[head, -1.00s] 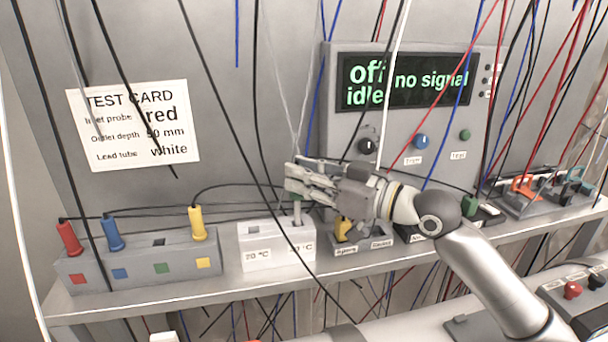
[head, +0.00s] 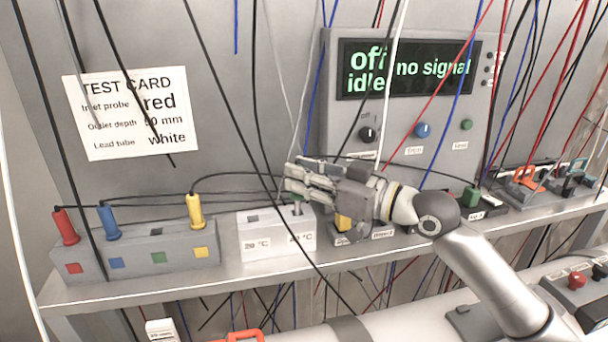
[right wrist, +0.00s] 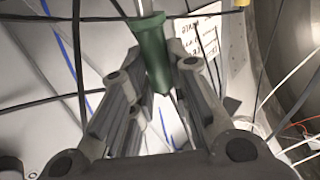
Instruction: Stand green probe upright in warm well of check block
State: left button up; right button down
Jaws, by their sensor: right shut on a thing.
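The white check block (head: 262,245) stands on the shelf, with a well above its 20 °C label on the left and a warm well above its 40 °C label on the right. My right gripper (head: 297,185) is shut on the green probe (head: 297,208) just above the warm well. The probe is upright, its shaft entering the well or right over it; how deep cannot be told. The right wrist view shows its green handle (right wrist: 152,52) between the fingers. In the head view the fingers hide most of the handle. My left gripper is not in view.
A grey rack (head: 135,262) at left holds red, blue and yellow probes, its green-marked slot empty. A yellow item (head: 343,222) sits close beside the block, partly behind my gripper. Loose cables hang in front. A panel (head: 410,120) reads "off idle, no signal".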

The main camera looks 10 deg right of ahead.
jog(key=shift+f+b, duration=1.3)
jog(key=shift+f, duration=0.45)
jog(key=c, duration=1.3)
grip_release()
jog(key=shift+r, duration=0.1)
jog(key=shift+v, duration=6.05)
